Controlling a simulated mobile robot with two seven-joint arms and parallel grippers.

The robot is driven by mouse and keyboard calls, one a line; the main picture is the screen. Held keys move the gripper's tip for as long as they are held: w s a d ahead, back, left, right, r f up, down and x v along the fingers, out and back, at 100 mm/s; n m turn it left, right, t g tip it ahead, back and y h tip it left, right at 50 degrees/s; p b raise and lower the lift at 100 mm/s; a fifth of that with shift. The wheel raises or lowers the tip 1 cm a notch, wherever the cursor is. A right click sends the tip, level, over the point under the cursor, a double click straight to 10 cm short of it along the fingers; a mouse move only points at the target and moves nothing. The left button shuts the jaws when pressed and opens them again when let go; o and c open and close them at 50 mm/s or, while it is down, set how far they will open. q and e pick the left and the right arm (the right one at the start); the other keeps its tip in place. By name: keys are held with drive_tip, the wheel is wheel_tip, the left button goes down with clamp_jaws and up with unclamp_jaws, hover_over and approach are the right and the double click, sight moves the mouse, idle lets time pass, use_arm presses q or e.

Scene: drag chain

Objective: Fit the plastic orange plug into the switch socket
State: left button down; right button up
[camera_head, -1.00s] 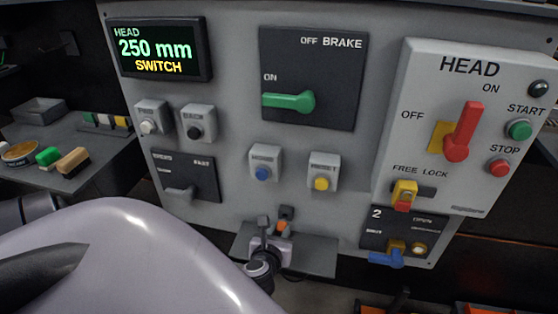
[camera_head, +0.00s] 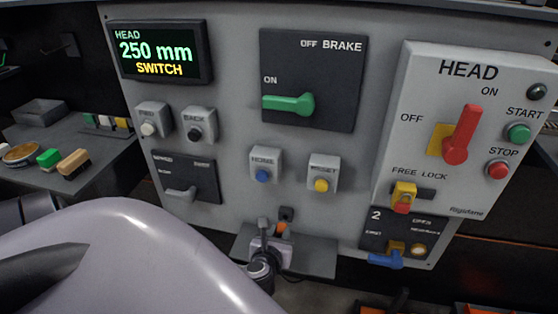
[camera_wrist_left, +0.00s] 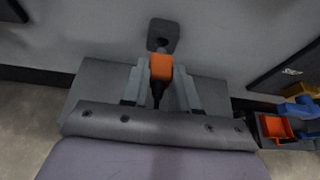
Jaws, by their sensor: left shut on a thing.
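The orange plug (camera_wrist_left: 161,67) is between the fingers of my left gripper (camera_wrist_left: 161,88), with a dark cable or tail below it. It also shows as a small orange patch in the head view (camera_head: 282,229), by my left gripper (camera_head: 272,242), which is shut on it. The switch socket (camera_wrist_left: 164,30) is a dark square block on the grey panel, right beyond the plug's front end. In the head view the socket (camera_head: 287,213) sits just above the plug. I cannot tell whether plug and socket touch. My right gripper is not in view.
A grey shelf (camera_head: 315,260) juts out below the socket. Above are the HOME button (camera_head: 263,168) and RESET button (camera_head: 322,179). A blue lever (camera_head: 385,260) is to the right. A side table (camera_head: 70,180) with brushes stands at the left.

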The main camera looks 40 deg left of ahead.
sight(282, 226)
use_arm(q)
drive_tip(key=shift+w+a+p, duration=0.2)
drive_tip(key=shift+w+a, duration=0.2)
drive_tip(key=shift+w, duration=0.25)
drive_tip(key=shift+w+a+p, duration=0.15)
drive_tip(key=shift+w+a, duration=0.25)
drive_tip(key=shift+w, duration=0.25)
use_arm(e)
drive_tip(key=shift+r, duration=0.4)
use_arm(q)
drive_tip(key=c, duration=0.8)
unclamp_jaws()
drive_tip(key=shift+s+d+r, duration=0.15)
drive_tip(key=shift+s+d, duration=0.05)
drive_tip(key=shift+s, duration=0.1)
drive_tip(key=p+v, duration=0.1)
drive_tip(key=v, duration=0.5)
drive_tip(key=shift+s+d, duration=0.1)
drive_tip(key=shift+s, duration=0.1)
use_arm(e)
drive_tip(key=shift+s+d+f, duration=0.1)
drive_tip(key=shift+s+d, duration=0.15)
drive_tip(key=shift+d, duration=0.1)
